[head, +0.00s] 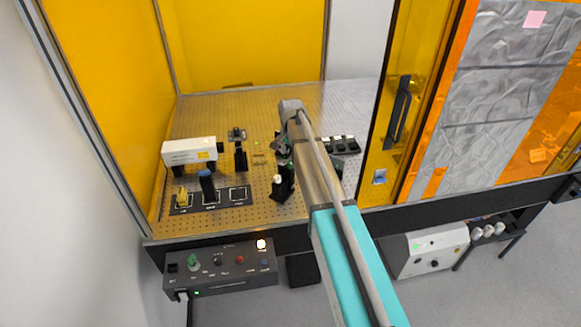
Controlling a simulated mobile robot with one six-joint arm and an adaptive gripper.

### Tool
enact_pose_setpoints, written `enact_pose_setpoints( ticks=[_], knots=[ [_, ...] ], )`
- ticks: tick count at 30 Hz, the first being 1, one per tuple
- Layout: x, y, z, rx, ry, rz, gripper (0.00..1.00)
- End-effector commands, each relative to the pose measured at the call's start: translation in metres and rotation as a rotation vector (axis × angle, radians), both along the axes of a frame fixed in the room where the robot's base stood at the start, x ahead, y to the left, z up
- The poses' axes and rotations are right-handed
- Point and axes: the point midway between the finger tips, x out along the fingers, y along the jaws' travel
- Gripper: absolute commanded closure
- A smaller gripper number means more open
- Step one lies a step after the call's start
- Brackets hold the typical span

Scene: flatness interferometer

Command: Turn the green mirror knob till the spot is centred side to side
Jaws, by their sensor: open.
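My arm reaches in from the lower right over the perforated optical table (240,218). My gripper (283,150) is at the arm's far end, small and partly hidden by my wrist, and is open. It is beside a dark mount (283,186) with a white round top. The green mirror knob cannot be made out clearly; a small greenish patch shows close to the gripper, and I cannot tell whether they touch. A white laser-like box (190,151) stands at the left. The spot is not visible in this view.
A dark post mount (240,152) stands left of my gripper. A black tray (223,196) holds a blue-topped piece (207,184). Small black blocks (342,144) lie right of my arm. A control box (222,270) with knobs is below the table's front edge. Orange panels enclose the back.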

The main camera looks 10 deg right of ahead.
Motion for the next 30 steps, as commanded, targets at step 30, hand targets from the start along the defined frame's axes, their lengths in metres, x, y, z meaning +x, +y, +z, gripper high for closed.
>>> enact_pose_setpoints(
  ticks=[30],
  knots=[
    [0.0,0.0,-0.042,0.0,0.0,0.0,0.26]
  ],
)
